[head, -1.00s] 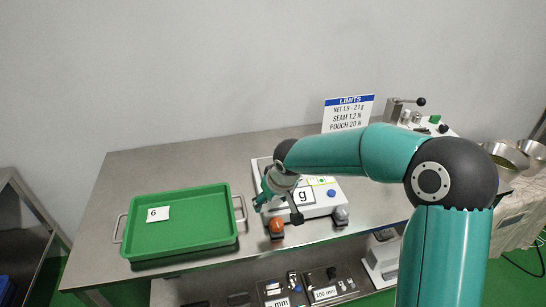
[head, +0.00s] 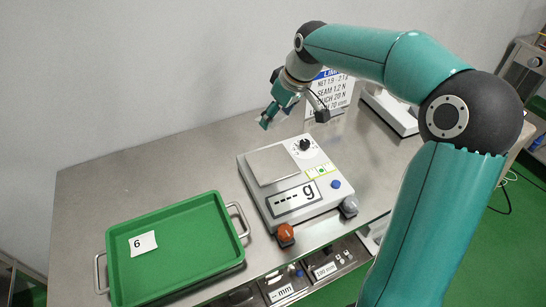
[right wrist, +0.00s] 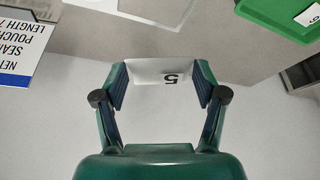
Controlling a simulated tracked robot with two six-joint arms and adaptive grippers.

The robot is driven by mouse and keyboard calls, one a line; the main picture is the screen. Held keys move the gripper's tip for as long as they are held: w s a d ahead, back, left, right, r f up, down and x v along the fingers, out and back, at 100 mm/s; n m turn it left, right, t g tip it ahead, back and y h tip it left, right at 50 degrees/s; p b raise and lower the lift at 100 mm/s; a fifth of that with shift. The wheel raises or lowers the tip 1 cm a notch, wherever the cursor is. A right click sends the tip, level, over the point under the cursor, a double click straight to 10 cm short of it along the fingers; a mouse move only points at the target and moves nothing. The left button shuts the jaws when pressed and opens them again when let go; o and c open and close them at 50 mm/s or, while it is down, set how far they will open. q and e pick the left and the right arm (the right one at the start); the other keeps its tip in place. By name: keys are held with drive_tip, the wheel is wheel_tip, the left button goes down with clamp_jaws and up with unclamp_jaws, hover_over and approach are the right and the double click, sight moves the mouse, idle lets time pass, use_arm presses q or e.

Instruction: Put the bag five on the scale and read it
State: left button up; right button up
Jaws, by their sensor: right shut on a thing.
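Bag five (right wrist: 160,74) is a small white bag with a printed 5. In the right wrist view it is pinched between the two fingertips of my right gripper (right wrist: 160,84). In the head view that gripper (head: 271,117) hangs in the air near the far edge of the scale, and the bag is hard to make out there. The scale (head: 318,211) stands on the steel table with its square pan (head: 273,164) bare. Its display (head: 293,201) shows dashes and a g. My left gripper is not in view.
A green tray (head: 190,268) with steel handles stands left of the scale and holds a bag marked 6 (head: 143,243). A limits sign (head: 333,92) stands behind the scale. The table's back left is clear.

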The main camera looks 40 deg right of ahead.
sight(273, 164)
wheel_tip(273, 164, down, 16)
drive_tip(key=shift+r, duration=0.1)
idle(0.4)
drive_tip(key=o, duration=0.7)
drive_tip(key=v, duration=1.2)
